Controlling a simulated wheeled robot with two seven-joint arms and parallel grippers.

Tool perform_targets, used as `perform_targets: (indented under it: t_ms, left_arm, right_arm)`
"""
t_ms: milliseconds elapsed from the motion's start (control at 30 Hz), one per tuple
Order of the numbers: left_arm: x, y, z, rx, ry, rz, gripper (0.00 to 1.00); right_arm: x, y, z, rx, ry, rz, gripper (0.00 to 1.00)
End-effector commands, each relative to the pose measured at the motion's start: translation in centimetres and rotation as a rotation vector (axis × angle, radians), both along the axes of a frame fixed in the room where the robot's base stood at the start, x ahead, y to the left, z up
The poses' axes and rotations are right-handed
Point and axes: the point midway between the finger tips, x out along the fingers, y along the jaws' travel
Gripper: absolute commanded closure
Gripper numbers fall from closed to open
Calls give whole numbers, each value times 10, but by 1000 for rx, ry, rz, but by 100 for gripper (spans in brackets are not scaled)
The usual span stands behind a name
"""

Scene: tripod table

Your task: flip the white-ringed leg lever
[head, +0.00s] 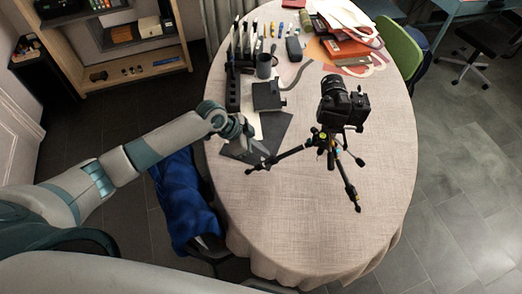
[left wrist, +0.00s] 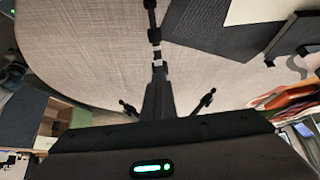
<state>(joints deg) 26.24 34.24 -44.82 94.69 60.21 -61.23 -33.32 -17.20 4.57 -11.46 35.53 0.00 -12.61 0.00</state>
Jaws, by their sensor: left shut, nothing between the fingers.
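A black tripod (head: 327,143) with a camera (head: 341,102) on top stands on the table, its legs spread. One leg (head: 293,152) reaches left toward my left gripper (head: 264,156). In the left wrist view a leg (left wrist: 152,20) with white rings (left wrist: 157,45) runs down from the top edge to the tips of my left gripper (left wrist: 157,72). The fingers are shut and empty, in line with the leg and close to the ringed part. I cannot tell whether they touch it, or how its lever is set. My right gripper is not in view.
A dark mat (head: 271,131) lies beside the leg. A black box (head: 268,96), a grey cup (head: 264,66), pens and books (head: 344,46) fill the far part of the table (head: 300,220). The near part is clear. A blue cloth-covered chair (head: 182,200) stands at the left edge.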

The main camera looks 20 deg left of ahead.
Motion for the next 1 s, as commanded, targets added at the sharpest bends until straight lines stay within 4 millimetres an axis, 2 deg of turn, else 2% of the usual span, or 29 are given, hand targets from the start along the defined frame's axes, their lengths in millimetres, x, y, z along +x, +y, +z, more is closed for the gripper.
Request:
perform_targets:
  t_ms: [1000]
  left_arm:
    - [3, -8, 6, 0, 0, 0, 100]
  right_arm:
    - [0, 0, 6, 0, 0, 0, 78]
